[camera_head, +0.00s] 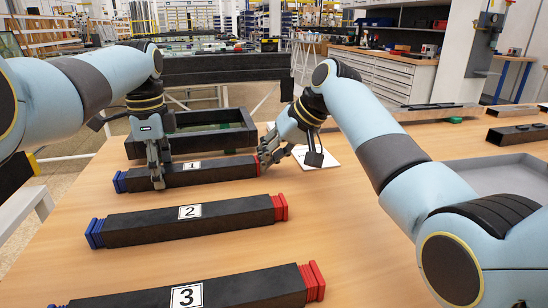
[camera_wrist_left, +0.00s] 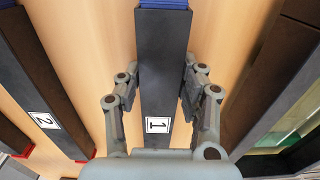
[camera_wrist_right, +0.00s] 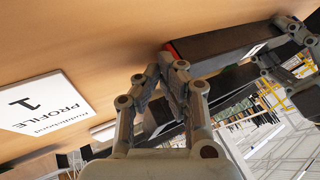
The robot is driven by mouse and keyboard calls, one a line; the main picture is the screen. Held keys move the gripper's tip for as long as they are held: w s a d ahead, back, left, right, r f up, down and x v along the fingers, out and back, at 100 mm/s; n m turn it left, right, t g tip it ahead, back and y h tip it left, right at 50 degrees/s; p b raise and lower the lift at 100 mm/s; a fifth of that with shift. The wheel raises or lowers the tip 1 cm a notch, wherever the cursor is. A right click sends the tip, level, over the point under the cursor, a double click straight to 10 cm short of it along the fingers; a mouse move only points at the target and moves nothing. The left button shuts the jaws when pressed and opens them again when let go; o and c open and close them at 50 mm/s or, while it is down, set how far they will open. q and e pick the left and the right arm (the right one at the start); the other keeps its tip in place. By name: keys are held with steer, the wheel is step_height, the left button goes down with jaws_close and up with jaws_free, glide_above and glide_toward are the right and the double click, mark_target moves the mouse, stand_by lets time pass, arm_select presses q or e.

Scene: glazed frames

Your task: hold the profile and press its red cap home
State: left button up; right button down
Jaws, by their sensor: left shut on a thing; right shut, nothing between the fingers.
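Profile 1 (camera_head: 222,170) is a dark bar lying on the table, with a label "1", a blue cap (camera_head: 119,182) at its left end and a red cap (camera_head: 258,163) at its right end. My left gripper (camera_head: 157,182) is shut across the bar near the blue end. The left wrist view shows its fingers on both sides of profile 1 (camera_wrist_left: 163,50). My right gripper (camera_head: 264,160) is shut and empty, its fingertips at the red cap. In the right wrist view the red cap (camera_wrist_right: 172,50) shows beside the fingertips; whether they touch is unclear.
Profile 2 (camera_head: 160,225) and profile 3 (camera_head: 235,291) lie in front, each with blue and red caps. A black frame (camera_head: 190,142) lies behind profile 1. A white card (camera_head: 322,158) marked "PROFILE 1" lies near my right gripper. A grey tray (camera_head: 480,168) is at the right.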

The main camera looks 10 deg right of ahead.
arm_select(q)
steer(key=shift+d, duration=0.2)
arm_select(e)
steer(key=shift+a, duration=0.45)
steer(key=d, duration=0.5)
steer(key=shift+r, duration=0.25)
arm_select(q)
steer(key=shift+a, duration=0.1)
steer(key=o, duration=1.2)
arm_select(e)
steer(key=v, duration=0.9)
steer(key=shift+s, duration=0.15)
steer(key=shift+r, duration=0.1)
